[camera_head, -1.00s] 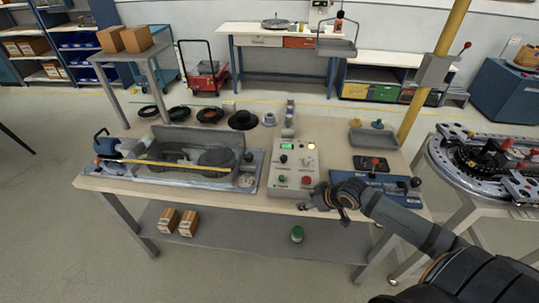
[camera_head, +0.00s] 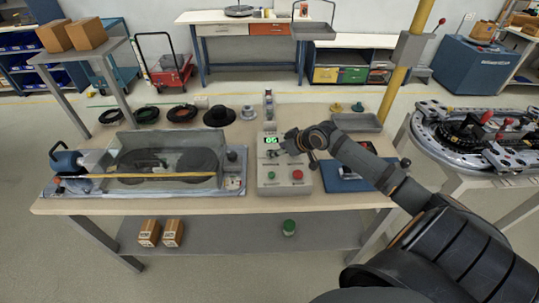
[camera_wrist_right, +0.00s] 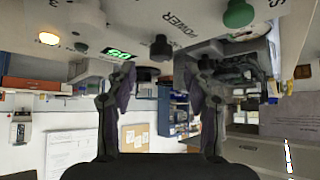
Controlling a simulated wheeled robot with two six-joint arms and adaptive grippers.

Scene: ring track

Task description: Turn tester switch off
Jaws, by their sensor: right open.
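The tester (camera_head: 284,189) is a pale box on the workbench with a lit green display (camera_head: 271,141). It has a green button (camera_head: 271,175) and a red one (camera_head: 297,175) near its front. My right gripper (camera_head: 283,147) is open over the panel's upper part, right of the display. In the right wrist view, the picture is upside down and a black switch knob (camera_wrist_right: 160,47) beside the POWER label shows between my open fingers (camera_wrist_right: 155,82). Whether they touch it is unclear. An amber lamp (camera_wrist_right: 48,38) glows. My left gripper is not in view.
A clear-covered machine (camera_head: 165,165) stands left of the tester. A blue fixture (camera_head: 345,178) lies to the right, partly behind my arm. A grey tray (camera_head: 357,122), a black hat-shaped part (camera_head: 220,116) and several rings lie along the bench's back. A yellow post (camera_head: 400,85) rises at right.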

